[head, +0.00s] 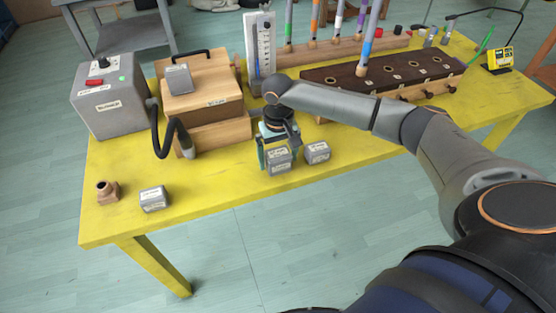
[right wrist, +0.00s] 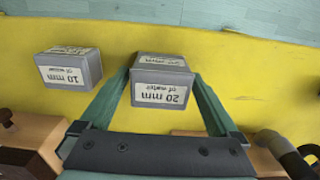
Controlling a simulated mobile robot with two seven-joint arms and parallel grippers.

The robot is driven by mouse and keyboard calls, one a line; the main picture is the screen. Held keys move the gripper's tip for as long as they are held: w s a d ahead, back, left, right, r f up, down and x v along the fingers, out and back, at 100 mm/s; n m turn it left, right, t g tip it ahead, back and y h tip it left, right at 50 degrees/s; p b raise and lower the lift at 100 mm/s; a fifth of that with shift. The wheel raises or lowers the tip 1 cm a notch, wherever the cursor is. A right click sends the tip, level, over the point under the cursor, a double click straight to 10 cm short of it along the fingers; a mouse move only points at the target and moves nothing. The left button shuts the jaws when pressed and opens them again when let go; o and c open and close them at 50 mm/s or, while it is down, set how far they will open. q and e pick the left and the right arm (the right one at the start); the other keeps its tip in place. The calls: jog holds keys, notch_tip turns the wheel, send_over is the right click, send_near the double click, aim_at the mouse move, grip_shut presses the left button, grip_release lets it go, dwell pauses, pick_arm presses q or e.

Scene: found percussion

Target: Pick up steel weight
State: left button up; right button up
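Several grey block-shaped weights with white labels are in view. One, labelled "20 mm of water" (right wrist: 162,76), sits on the yellow table and also shows in the head view (head: 278,160). My right gripper (head: 277,147) is low over the table at this block. In the right wrist view its two fingers (right wrist: 162,73) stand on either side of the block, with a narrow gap at each side. A "10 mm" weight (right wrist: 68,68) lies beside it, also seen in the head view (head: 317,152). Another weight (head: 154,199) is at the front left. My left gripper is out of view.
A wooden box (head: 205,95) carries another grey block (head: 178,80). A grey blower box (head: 110,100) with a black hose (head: 155,130) stands at left. A dark wooden chest with holes (head: 385,78) is behind my right arm. The front middle of the table is clear.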

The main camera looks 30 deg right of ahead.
grip_shut()
dwell(0.6)
jog(key=shift+r, duration=0.1)
